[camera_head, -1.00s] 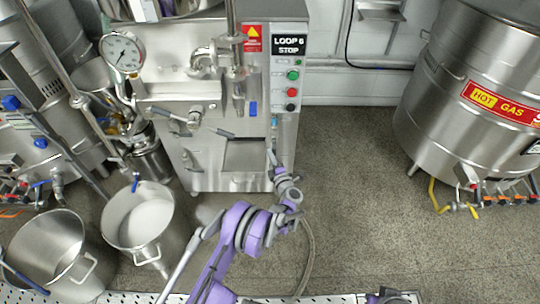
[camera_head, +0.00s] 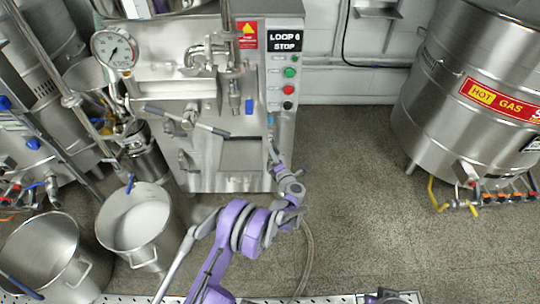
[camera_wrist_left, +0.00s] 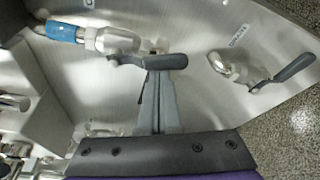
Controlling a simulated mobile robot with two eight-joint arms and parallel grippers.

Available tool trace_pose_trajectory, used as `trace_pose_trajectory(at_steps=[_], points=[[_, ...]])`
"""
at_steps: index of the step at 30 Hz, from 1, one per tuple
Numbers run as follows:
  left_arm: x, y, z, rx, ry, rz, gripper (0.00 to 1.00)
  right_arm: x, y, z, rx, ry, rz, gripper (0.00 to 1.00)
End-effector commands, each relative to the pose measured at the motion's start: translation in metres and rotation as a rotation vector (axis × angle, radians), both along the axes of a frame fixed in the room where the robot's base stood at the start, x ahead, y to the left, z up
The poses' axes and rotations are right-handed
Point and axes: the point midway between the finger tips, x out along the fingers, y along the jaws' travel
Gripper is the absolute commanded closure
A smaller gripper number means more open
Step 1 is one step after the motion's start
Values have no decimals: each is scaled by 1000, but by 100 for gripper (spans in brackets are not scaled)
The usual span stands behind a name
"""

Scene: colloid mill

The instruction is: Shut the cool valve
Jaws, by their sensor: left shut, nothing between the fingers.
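The valve with a blue fitting (camera_wrist_left: 62,32) and a grey lever (camera_wrist_left: 160,61) is on the steel machine side in the left wrist view. Its label is cut off, showing only a letter like C. The lever lies roughly level across the picture. My left gripper (camera_wrist_left: 159,82) is shut and empty, its fingertips right at the lever; I cannot tell whether they touch. In the head view my left gripper (camera_head: 273,152) reaches the right side of the mill cabinet (camera_head: 210,160), where the valve is mostly hidden. My right gripper is not seen.
A second valve with a grey lever (camera_wrist_left: 292,67) sits to the right on the same panel. A hot gas vessel (camera_head: 470,100) stands at the right, steel pots (camera_head: 140,220) at the left. The floor (camera_head: 350,180) between mill and vessel is clear.

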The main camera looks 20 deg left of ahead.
Motion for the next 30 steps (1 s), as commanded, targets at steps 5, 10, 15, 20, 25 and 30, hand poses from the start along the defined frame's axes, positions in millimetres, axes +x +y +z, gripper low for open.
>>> trace_pose_trajectory(at_steps=[5, 10, 15, 20, 25, 30], points=[[3, -10, 2, -164, -46, -3, 100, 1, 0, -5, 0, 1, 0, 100], [5, -18, 6, -319, -92, -2, 100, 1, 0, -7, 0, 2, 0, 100], [7, -26, 11, -474, -136, -3, 100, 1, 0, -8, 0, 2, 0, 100], [9, -31, 17, -621, -178, -2, 100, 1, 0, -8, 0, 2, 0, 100], [10, -36, 23, -771, -222, -2, 100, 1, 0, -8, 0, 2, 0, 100], [12, -40, 30, -904, -260, -1, 100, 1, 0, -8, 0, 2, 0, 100]])
